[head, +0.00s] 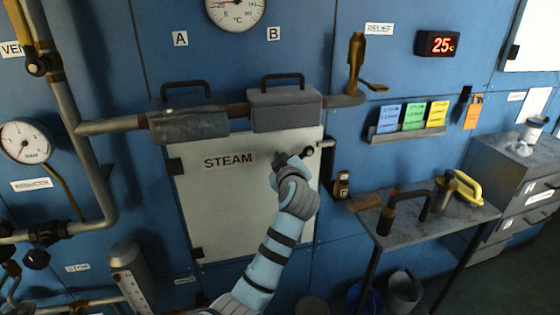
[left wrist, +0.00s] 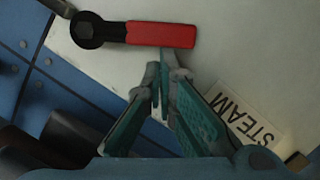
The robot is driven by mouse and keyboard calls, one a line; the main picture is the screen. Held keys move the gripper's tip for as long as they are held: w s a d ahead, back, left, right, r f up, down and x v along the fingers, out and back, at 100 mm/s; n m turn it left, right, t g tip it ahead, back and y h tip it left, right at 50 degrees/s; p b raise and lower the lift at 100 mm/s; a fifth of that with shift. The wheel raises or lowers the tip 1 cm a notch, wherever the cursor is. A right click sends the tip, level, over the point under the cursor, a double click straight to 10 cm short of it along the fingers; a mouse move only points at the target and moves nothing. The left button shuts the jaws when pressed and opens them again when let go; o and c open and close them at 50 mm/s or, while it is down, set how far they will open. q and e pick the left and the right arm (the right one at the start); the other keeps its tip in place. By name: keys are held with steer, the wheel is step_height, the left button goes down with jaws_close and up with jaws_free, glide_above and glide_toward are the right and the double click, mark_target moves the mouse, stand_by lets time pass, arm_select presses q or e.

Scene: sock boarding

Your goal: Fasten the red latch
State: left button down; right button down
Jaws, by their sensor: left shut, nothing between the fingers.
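The red latch (left wrist: 162,34) shows in the left wrist view as a red handle on a black round pivot (left wrist: 88,30). It is on the pale STEAM door (head: 225,215), near the door's right edge in the head view. There the dark pivot (head: 309,151) shows just right of my left gripper, and the red handle is hidden. My left gripper (head: 281,160) is shut and empty in front of the door. My right gripper is not in view.
A pipe with two grey handled boxes (head: 285,107) runs above the door. A dark bent bar (head: 327,165) stands by the door's right edge. A small table (head: 415,235) at the right holds a black handle and a yellow-handled tool.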

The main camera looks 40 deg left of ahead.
arm_select(q)
step_height(320, 180, down, 6)
steer(key=w+d+n+t+b, duration=0.2)
steer(key=n+b, duration=0.6)
steer(key=b, duration=0.8)
steer(key=shift+w+d, duration=0.15)
steer(key=shift+w, duration=0.25)
steer(key=shift+f, duration=0.1)
steer(key=v, duration=1)
steer(key=shift+f, duration=0.2)
